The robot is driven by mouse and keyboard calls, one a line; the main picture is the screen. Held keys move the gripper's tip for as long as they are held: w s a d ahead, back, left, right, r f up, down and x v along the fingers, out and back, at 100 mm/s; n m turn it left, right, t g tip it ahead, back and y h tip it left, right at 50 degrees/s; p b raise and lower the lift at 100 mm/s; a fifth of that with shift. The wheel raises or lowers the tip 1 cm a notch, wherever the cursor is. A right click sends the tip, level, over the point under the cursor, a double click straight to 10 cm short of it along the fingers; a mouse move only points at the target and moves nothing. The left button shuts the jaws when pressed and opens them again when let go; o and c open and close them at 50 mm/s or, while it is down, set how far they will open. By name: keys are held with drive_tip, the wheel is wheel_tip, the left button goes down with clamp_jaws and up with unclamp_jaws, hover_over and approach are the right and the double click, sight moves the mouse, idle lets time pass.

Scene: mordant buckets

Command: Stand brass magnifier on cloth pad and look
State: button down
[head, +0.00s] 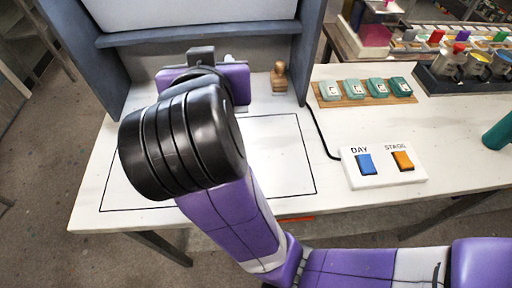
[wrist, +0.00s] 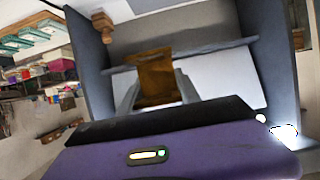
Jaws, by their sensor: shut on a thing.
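In the wrist view a flat brown-gold piece, which looks like the brass magnifier (wrist: 155,75), sits between the grey fingers of my gripper (wrist: 157,97). My gripper is shut on it. In the head view my own arm hides the fingers and the held piece. Several teal pads with pale labels (head: 375,88) lie in a row on a wooden board at the right of the booth. They also show at the upper left of the wrist view (wrist: 30,38). I cannot tell whether the cloth pad is one of these.
A grey-blue booth (head: 75,45) stands at the table's back. A wooden knob-topped piece (head: 279,77) stands inside its right wall. A switch box (head: 383,180) marked DAY and STAGE lies to the right. Small buckets (head: 474,68) stand far right. The outlined table area (head: 285,150) is bare.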

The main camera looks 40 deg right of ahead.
drive_tip(key=f, duration=0.5)
drive_tip(key=f+b, duration=0.1)
drive_tip(key=f, duration=0.4)
drive_tip(key=d+f, duration=0.1)
drive_tip(key=f, duration=0.4)
drive_tip(key=shift+s+f+b, duration=0.1)
drive_tip(key=shift+s+b, duration=0.25)
drive_tip(key=shift+s, duration=0.05)
drive_tip(key=shift+f, duration=2.5)
drive_tip(key=shift+f, duration=0.1)
drive_tip(key=c, duration=0.8)
unclamp_jaws()
drive_tip(key=shift+b, duration=0.3)
drive_tip(key=shift+c, duration=0.2)
drive_tip(key=shift+r, duration=0.2)
drive_tip(key=v, duration=1.2)
drive_tip(key=shift+f, duration=0.15)
